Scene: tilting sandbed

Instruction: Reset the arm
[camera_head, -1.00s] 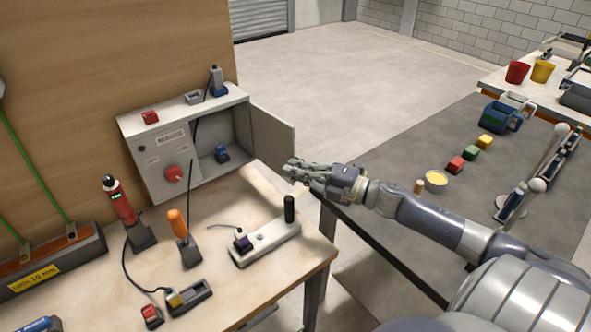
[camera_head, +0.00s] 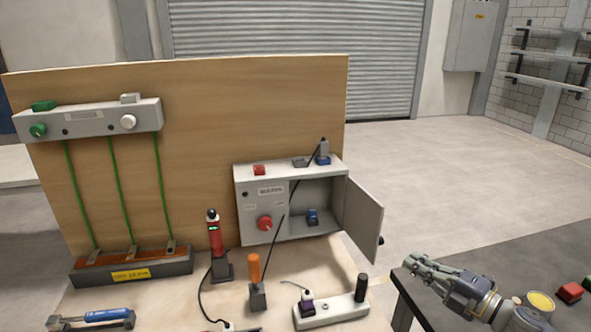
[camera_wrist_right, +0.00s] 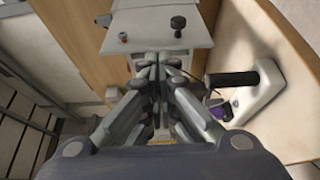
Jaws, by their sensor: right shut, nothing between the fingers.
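My right gripper (camera_head: 418,268) is at the lower right of the head view, over the near corner of the dark grey table (camera_head: 530,250). Its fingers are shut and empty, and they point left toward the wooden workbench. In the right wrist view the closed fingers (camera_wrist_right: 160,75) fill the middle, with the cabinet door (camera_wrist_right: 158,28) beyond them. The gripper is apart from the grey control cabinet (camera_head: 262,190), whose door (camera_head: 362,220) stands open. My left gripper is not in view.
On the wooden bench stand a red handheld device (camera_head: 215,235), an orange-handled tool (camera_head: 254,268) and a white base with a black handle (camera_head: 332,311). A panel with green cables (camera_head: 90,119) is at the left. Red and green blocks (camera_head: 570,292) lie on the grey table. Open floor lies behind.

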